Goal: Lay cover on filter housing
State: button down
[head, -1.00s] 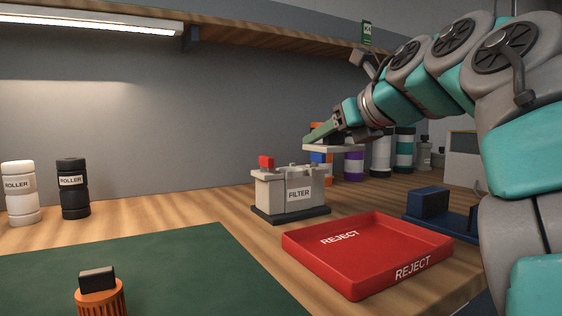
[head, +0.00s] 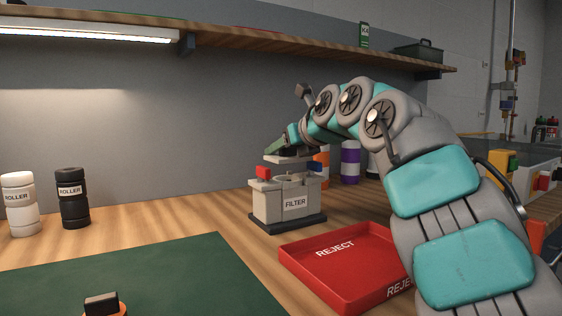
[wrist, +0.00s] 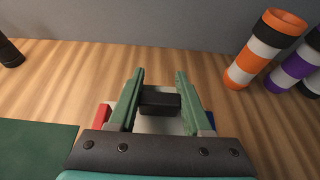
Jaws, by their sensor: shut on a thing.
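The filter housing (head: 294,203) is a light grey box labelled FILTER on a dark base, with a red block (head: 263,172) and a blue block (head: 314,167) at its top. My gripper (head: 293,142) is shut on the black handle (wrist: 160,101) of the cover, between its green fingers in the wrist view (wrist: 159,90). The cover (head: 290,159) is a thin light grey plate, held roughly level above the housing with a visible gap. In the wrist view, the fingers and wrist hide much of the cover and housing.
A red REJECT tray (head: 345,263) stands in front and right of the housing. Striped cylinders, one orange and white (wrist: 264,48), stand behind right. A green mat (head: 150,275) lies at front left, with a black-handled orange part (head: 102,305).

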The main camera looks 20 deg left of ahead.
aim_at(281, 179)
jog(key=shift+w+a, duration=0.1)
jog(key=shift+a, duration=0.1)
jog(key=shift+f+b, duration=1.1)
jog(key=shift+f, duration=0.65)
jog(key=shift+c, duration=1.7)
grip_release()
jog(key=shift+d, duration=0.1)
jog(key=b+v, duration=0.1)
jog(key=v, duration=1)
jog(key=shift+s+d, duration=0.25)
jog(key=shift+s, duration=0.1)
jog(key=shift+r, duration=0.15)
